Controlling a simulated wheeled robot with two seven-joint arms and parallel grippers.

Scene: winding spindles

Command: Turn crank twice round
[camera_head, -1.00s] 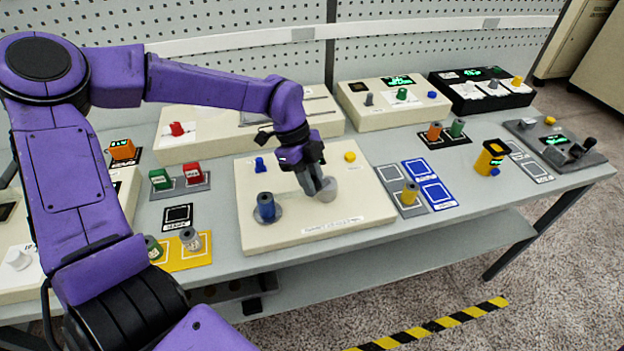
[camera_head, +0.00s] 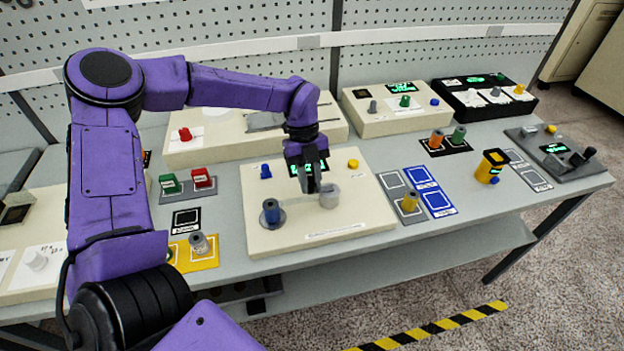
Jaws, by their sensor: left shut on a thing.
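A cream board (camera_head: 345,225) lies at the middle of the table. It bears a pale grey round drum (camera_head: 329,197), a blue spool (camera_head: 271,208) on a grey disc, a small blue knob (camera_head: 265,171) and a yellow knob (camera_head: 353,164). My left gripper (camera_head: 310,186) points down at the upper left side of the drum. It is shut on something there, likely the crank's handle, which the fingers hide. A pale band seems to run between the spool and the drum. My right gripper is out of view.
Red and green blocks (camera_head: 202,180) and a yellow pad (camera_head: 196,257) lie left of the board. Cream consoles (camera_head: 392,112) stand behind. A black-and-yellow piece (camera_head: 490,166) stands further right.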

